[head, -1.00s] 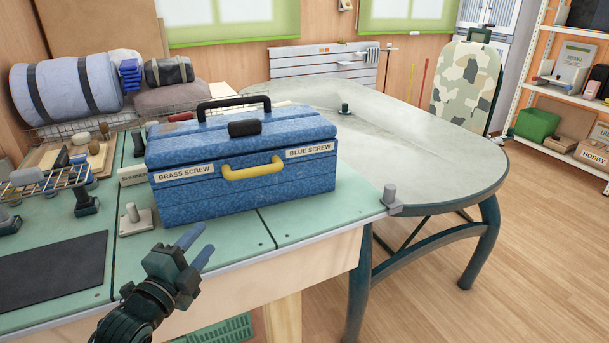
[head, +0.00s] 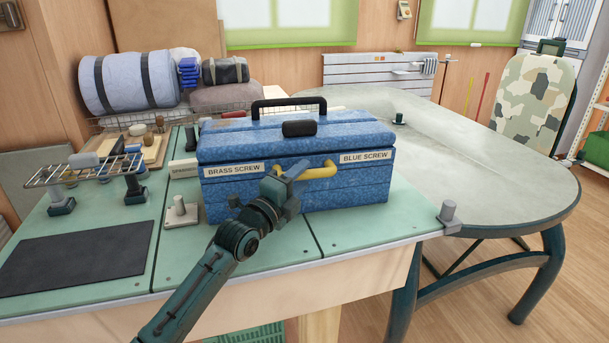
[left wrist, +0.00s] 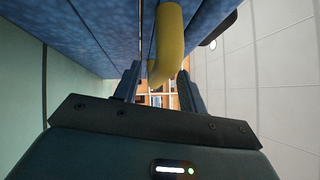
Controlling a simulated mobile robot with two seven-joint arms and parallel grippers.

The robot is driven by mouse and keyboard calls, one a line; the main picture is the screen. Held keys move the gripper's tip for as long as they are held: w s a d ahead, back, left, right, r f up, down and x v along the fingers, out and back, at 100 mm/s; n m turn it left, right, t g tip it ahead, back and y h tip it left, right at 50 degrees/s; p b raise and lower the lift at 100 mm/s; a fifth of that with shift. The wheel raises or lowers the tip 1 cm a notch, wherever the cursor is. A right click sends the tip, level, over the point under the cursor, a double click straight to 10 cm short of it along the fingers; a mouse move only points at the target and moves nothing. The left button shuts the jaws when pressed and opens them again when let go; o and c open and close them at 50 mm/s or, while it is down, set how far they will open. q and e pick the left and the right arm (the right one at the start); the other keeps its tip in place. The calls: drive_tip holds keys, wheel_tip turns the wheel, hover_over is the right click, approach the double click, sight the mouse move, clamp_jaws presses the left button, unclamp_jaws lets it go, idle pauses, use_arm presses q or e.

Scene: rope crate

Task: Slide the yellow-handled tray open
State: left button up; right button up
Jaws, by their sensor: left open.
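A blue toolbox (head: 230,190) stands shut on the green workbench, with labels reading BRASS SCREW and BLUE SCREW. Its tray front carries a yellow handle (head: 319,173), which is partly hidden by my left gripper in the head view. My left gripper (head: 290,172) is at the left part of the handle. In the left wrist view the yellow handle (left wrist: 169,40) reaches down between the two open fingers (left wrist: 158,88), with the blue box face (left wrist: 90,30) beside it. I cannot tell whether the fingers touch the handle. The tray looks closed. My right gripper is not in view.
The green workbench (head: 100,232) holds a dark mat (head: 78,258), a wire rack (head: 90,172) and a small post on a plate (head: 181,212). A clamp post (head: 447,213) stands at the right corner. A grey table (head: 500,165) adjoins on the right.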

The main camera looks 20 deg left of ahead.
use_arm(q)
drive_tip(key=shift+x, duration=1.05)
clamp_jaws()
